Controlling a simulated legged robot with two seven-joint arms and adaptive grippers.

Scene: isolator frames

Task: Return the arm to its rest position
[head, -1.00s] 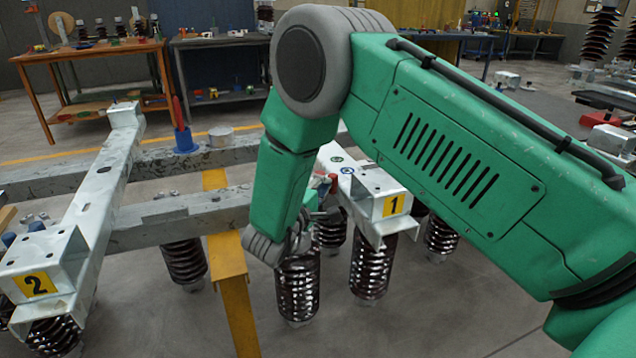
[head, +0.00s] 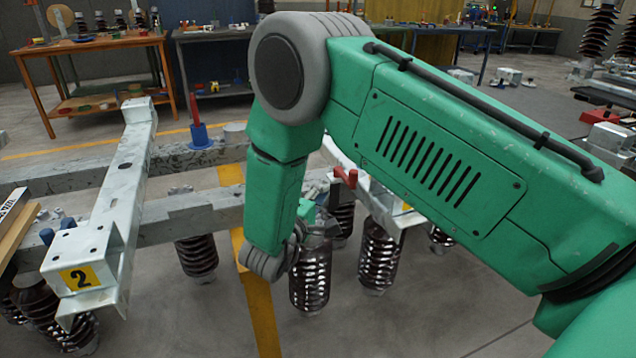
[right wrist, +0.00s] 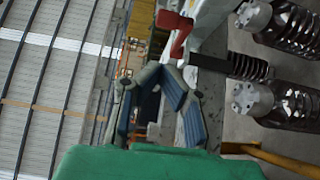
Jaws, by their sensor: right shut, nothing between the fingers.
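My right arm (head: 440,150), green with grey joints, crosses the head view from lower right. Its bent forearm hangs down in front of the isolator frame. My right gripper is mostly hidden behind that forearm in the head view. My left gripper is in neither view.
A grey steel frame has a white beam marked 2 (head: 80,277) at left. A brown ribbed insulator (head: 310,280) hangs close to my forearm. A red lever (head: 345,177) and blue post (head: 199,134) sit on the frame. A wooden workbench (head: 98,45) stands behind.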

